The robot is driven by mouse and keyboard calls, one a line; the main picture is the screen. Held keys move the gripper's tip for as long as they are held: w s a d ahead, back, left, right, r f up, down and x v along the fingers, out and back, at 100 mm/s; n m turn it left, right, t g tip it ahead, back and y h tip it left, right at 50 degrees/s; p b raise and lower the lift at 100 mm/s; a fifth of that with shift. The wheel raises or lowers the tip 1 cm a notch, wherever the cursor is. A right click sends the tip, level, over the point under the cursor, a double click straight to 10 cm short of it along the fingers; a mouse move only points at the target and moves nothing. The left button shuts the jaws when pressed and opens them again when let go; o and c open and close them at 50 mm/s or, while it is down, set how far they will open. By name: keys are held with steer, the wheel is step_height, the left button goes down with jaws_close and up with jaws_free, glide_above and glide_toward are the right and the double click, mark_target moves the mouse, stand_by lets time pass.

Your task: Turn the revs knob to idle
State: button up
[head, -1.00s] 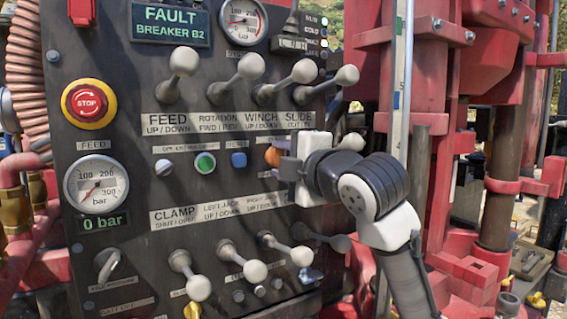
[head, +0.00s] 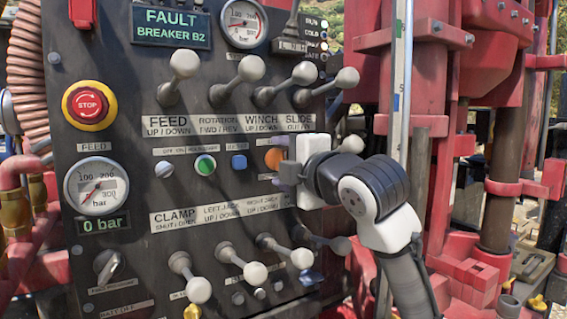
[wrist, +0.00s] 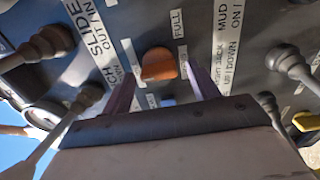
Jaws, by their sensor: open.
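The orange revs knob (wrist: 159,64) sits on the dark panel, with a FULL label beside it in the wrist view. In the head view it (head: 273,158) shows just left of my gripper, partly covered. My gripper (head: 286,172) is open and faces the panel. In the wrist view its two fingers (wrist: 162,85) are spread on either side of the knob, with gaps between; contact cannot be made out. The idle label cannot be read.
Several pale-knobbed levers stick out above (head: 304,73) and below (head: 301,257) the knob row. A green button (head: 205,164) and a blue switch (head: 239,161) lie to the left. A red STOP button (head: 88,103) is at far left. Red rig posts stand at right.

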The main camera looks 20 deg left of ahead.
steer(key=b+v, duration=0.4)
steer(key=v, duration=0.9)
steer(key=shift+s+d, duration=0.25)
steer(key=shift+d, duration=0.05)
